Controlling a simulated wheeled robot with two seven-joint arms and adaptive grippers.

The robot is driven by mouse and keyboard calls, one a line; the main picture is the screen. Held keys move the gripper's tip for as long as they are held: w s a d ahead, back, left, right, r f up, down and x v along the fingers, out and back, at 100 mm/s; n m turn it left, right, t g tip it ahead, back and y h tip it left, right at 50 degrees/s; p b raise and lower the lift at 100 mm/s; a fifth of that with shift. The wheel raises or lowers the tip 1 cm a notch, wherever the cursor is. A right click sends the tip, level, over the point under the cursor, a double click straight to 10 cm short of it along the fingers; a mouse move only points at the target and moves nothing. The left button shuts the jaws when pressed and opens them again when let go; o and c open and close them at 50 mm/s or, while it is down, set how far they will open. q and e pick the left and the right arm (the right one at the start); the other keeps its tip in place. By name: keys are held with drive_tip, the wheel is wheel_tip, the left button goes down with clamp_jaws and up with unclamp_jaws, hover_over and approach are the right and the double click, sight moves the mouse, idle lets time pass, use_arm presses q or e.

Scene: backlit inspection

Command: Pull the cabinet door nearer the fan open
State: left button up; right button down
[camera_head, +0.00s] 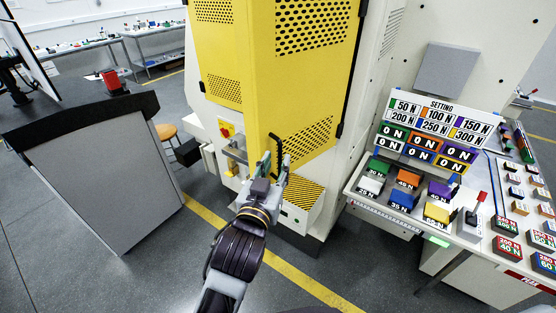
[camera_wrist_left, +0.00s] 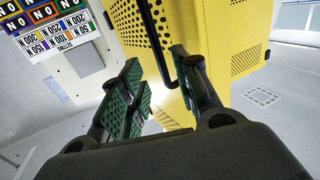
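A tall yellow cabinet (camera_head: 300,80) with perforated panels stands at the centre of the head view. A black bar handle (camera_head: 275,143) is on its front. My left gripper (camera_head: 275,165) is at the lower part of this handle. In the left wrist view the cabinet (camera_wrist_left: 222,35) fills the upper right. There the handle (camera_wrist_left: 155,40) runs down between the fingers of the open left gripper (camera_wrist_left: 158,78), nearer the right finger. I cannot tell whether a finger touches it. No fan is recognisable. My right gripper is not in view.
A table (camera_head: 370,205) with coloured blocks and a setting sign (camera_head: 437,112) stands at the right. A grey stand (camera_head: 95,165) with a red-topped item is at the left, and a stool (camera_head: 167,131) behind it. The floor (camera_head: 190,270) in front is clear.

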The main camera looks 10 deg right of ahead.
use_arm(q)
drive_tip(key=shift+v, duration=1.15)
